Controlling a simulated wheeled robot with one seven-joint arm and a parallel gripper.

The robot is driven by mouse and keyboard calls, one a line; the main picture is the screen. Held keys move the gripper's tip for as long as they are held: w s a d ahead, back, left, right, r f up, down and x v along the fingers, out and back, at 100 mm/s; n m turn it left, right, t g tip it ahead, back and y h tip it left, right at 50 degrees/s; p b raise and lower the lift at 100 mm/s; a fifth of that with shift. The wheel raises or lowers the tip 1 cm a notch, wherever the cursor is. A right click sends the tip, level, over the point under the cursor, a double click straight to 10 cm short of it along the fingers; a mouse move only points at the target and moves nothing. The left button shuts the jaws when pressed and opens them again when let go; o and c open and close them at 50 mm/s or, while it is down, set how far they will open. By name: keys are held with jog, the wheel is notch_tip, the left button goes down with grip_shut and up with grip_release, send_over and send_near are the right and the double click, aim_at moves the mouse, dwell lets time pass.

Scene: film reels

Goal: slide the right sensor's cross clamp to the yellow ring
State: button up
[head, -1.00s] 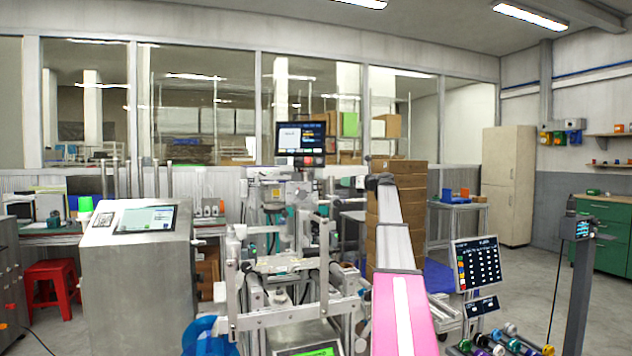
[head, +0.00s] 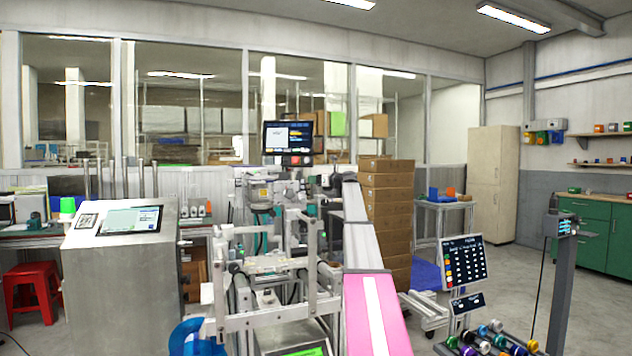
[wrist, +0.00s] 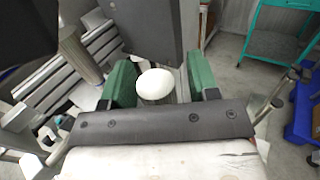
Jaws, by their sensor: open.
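My gripper (wrist: 160,84) shows in the wrist view as two green finger pads set well apart on a dark bar; it is open. A white oval thing (wrist: 155,84) shows between the pads; I cannot tell whether it lies in the gap or beyond it, and nothing looks clamped. In the head view the machine frame (head: 262,322) with its pale rails stands at the lower middle. I cannot make out the right sensor, its cross clamp or the yellow ring in either view. I do not find my gripper in the head view.
A pink strip with a white stripe (head: 372,312) slopes beside the frame. A steel cabinet (head: 118,285) stands to the left, a red stool (head: 32,292) beyond it. Stacked cartons (head: 386,215) stand behind. Coloured reels (head: 490,338) lie at the lower right. Open floor (head: 512,290) shows at right.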

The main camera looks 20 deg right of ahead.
grip_shut()
jog(key=d, duration=0.4)
jog(key=shift+w+d, duration=0.15)
jog(key=shift+d, duration=0.25)
grip_release()
jog(key=v, duration=1)
jog(key=shift+s+d, duration=0.15)
jog(key=shift+s, duration=0.25)
